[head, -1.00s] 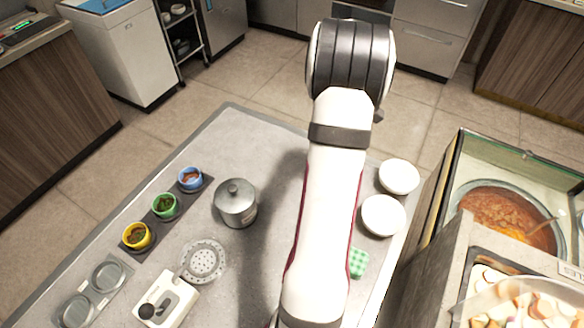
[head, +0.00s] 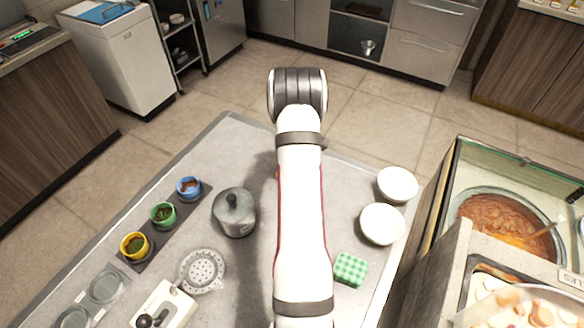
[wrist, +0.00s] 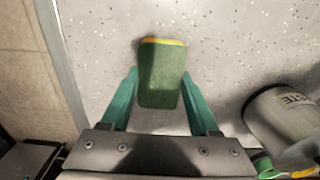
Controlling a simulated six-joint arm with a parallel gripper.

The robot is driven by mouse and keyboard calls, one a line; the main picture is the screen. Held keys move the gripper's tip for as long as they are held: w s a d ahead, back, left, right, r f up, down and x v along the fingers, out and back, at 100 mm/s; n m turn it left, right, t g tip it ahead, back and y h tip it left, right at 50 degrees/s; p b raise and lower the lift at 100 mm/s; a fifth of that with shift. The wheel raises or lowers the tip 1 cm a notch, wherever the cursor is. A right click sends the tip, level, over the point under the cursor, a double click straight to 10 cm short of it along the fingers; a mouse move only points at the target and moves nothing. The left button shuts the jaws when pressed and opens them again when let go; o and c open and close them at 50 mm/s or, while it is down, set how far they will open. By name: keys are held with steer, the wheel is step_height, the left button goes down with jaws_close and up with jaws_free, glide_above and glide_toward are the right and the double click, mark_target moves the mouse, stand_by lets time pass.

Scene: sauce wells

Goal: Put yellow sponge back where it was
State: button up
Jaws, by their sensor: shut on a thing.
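The yellow sponge (wrist: 161,77) shows in the wrist view, its dark green face toward the camera and a thin yellow edge at its far end. My gripper (wrist: 160,76) has its two green fingers on either side of the sponge and is shut on it. The speckled grey tabletop (wrist: 225,45) lies beyond the sponge; whether the sponge touches it I cannot tell. In the head view my arm hides both gripper and sponge.
A lidded metal pot (head: 234,214) and blue, green and yellow cups (head: 163,215) stand left of my arm. Two white bowls (head: 382,224) and a green checked block (head: 350,268) are to its right. A lettered container (wrist: 285,122) is close at right in the wrist view.

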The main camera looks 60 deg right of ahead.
steer(key=shift+f, duration=0.1)
steer(key=o, duration=1.5)
steer(key=shift+c, duration=0.2)
